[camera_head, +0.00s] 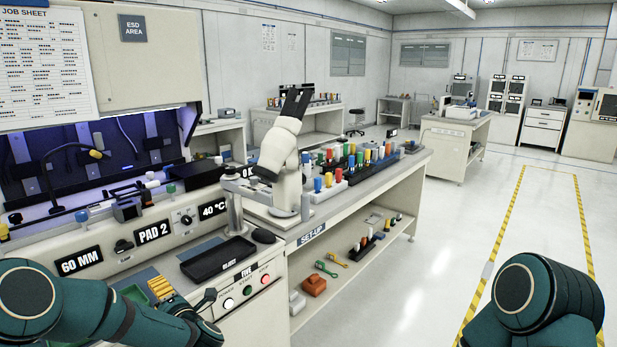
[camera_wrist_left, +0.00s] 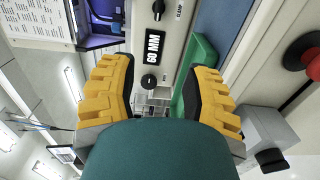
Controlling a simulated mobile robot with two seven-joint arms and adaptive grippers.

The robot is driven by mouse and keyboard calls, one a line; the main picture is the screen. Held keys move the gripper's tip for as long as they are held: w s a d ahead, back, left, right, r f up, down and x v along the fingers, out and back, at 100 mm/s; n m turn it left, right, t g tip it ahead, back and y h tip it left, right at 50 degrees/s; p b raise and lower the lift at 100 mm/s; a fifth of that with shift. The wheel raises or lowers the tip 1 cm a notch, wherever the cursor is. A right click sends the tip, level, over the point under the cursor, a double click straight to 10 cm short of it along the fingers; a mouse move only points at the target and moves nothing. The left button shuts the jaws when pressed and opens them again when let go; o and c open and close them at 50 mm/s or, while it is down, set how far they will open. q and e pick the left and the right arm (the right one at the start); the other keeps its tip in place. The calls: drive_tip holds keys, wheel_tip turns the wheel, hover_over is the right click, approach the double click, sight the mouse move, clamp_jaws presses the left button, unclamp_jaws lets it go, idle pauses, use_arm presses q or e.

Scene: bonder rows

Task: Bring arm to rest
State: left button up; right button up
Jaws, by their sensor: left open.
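My left arm comes in at the lower left of the head view. Its gripper (camera_head: 165,291) shows only in part there, as yellow ribbed finger parts over the front of the bench, left of the black tray. In the left wrist view the left gripper (camera_wrist_left: 162,82) has its two yellow fingers with dark pads wide apart and nothing between them. My right arm (camera_head: 535,295) shows as a dark green link at the lower right; its gripper is out of view.
The bench front with the 60 MM label (camera_head: 80,260) is close to the left gripper. A green tray (camera_wrist_left: 197,72) lies beside one finger. A black tray (camera_head: 218,259), microscope (camera_head: 280,155) and set-up bench (camera_head: 365,190) stand beyond. Open floor (camera_head: 450,240) lies right.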

use_arm(q)
drive_tip(key=s+d+f+m+g+h, duration=0.1)
drive_tip(key=s+d+f+m+h, duration=0.2)
drive_tip(key=d+f+m+h, duration=0.4)
drive_tip(key=s+d+f+m+h, duration=0.2)
drive_tip(key=d+f+m+h, duration=0.3)
drive_tip(key=d+f+m, duration=0.35)
drive_tip(key=s+d+f+m+g+h, duration=0.1)
drive_tip(key=s+d+f+m+g, duration=0.2)
drive_tip(key=s, duration=0.4)
drive_tip(key=s+d+f+m+g+h, duration=0.2)
drive_tip(key=s+d+f+m+g, duration=0.1)
drive_tip(key=s, duration=0.4)
drive_tip(key=s+d+f+m+g+h, duration=0.2)
drive_tip(key=s+d+f+m+g, duration=0.1)
drive_tip(key=s, duration=0.4)
drive_tip(key=shift+s+d+f+m, duration=0.2)
drive_tip(key=shift+s+f+m, duration=0.15)
drive_tip(key=shift+m, duration=0.4)
drive_tip(key=shift+w, duration=0.1)
